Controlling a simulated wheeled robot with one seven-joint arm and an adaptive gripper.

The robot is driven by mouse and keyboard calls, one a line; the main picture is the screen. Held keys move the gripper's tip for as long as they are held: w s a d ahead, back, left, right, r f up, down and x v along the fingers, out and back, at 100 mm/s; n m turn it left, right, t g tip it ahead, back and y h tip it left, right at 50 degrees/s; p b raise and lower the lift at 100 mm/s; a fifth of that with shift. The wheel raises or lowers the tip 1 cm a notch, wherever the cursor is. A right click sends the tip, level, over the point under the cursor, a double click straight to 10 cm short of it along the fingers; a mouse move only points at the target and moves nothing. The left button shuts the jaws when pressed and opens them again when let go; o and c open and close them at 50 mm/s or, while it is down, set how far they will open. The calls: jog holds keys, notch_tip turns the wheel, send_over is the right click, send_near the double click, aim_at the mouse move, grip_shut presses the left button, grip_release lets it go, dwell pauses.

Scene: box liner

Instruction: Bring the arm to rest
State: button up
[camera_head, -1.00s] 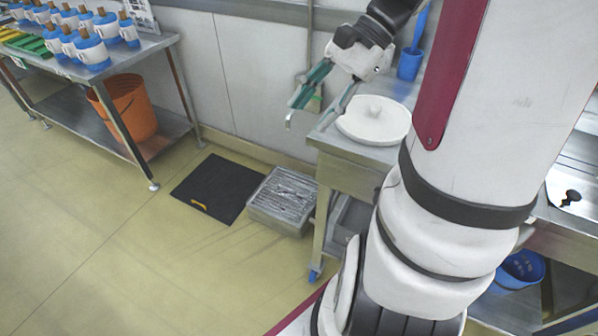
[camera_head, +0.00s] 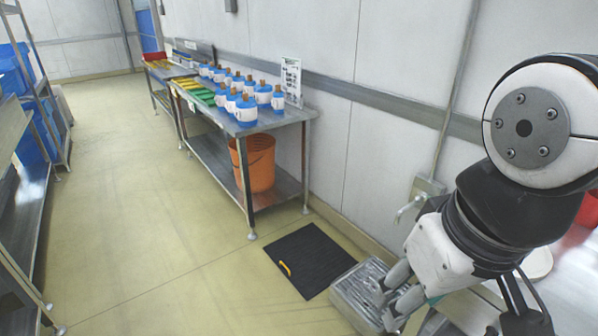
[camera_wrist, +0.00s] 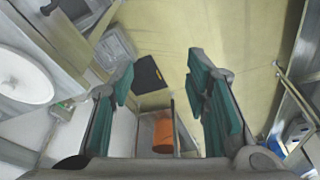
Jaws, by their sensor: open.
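My gripper (camera_head: 402,298) is at the lower right of the head view, at the end of my folded arm. It points down and to the left. In the wrist view my gripper (camera_wrist: 160,82) shows two green-padded fingers spread well apart with nothing between them. Beyond the fingers lie the floor, a dark mat (camera_wrist: 149,74) and an orange bucket (camera_wrist: 163,132). No held object shows in either view.
A steel table (camera_head: 296,115) bears blue-and-white bottles (camera_head: 246,108). The orange bucket (camera_head: 256,163) stands on its lower shelf. A grey metal box (camera_head: 362,296) is on the floor below my gripper. The aisle at left is clear, beside a rack (camera_head: 42,95).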

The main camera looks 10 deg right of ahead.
notch_tip(320, 180, up, 7)
jog(key=t+p, duration=0.1)
jog(key=p, duration=0.4)
jog(key=shift+p, duration=0.35)
